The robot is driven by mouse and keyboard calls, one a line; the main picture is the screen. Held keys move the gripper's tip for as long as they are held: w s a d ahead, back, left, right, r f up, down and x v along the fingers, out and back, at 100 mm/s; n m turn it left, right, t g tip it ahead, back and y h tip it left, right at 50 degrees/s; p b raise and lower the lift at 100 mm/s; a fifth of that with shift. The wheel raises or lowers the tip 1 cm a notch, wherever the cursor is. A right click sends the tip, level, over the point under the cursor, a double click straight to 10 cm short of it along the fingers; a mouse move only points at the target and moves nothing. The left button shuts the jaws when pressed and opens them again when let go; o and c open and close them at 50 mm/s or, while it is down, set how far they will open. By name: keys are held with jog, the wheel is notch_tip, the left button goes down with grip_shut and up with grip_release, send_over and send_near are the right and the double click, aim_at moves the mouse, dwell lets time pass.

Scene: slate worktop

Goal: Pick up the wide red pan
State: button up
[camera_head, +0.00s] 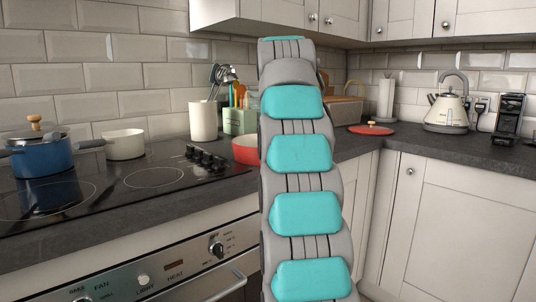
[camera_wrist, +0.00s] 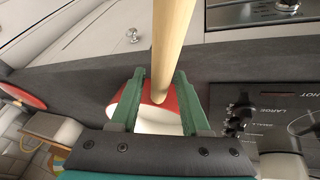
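The wide red pan (camera_head: 245,150) sits on the worktop to the right of the hob in the head view, its right part hidden behind my arm. In the wrist view the pan (camera_wrist: 158,121), red outside and pale inside, shows between and behind the fingers. Its light wooden handle (camera_wrist: 172,45) runs from the top of the picture down between the fingers. My gripper (camera_wrist: 160,78) has green fingers standing apart on both sides of the handle, with visible gaps. It is open. My arm hides the gripper in the head view.
A blue pot (camera_head: 40,157) and a cream pan (camera_head: 125,145) stand on the hob at left. A utensil crock (camera_head: 203,121) and green container (camera_head: 240,121) stand behind the pan. A red lid (camera_head: 371,129) and kettle (camera_head: 447,113) are at right.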

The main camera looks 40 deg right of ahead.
grip_shut()
dwell(1.1)
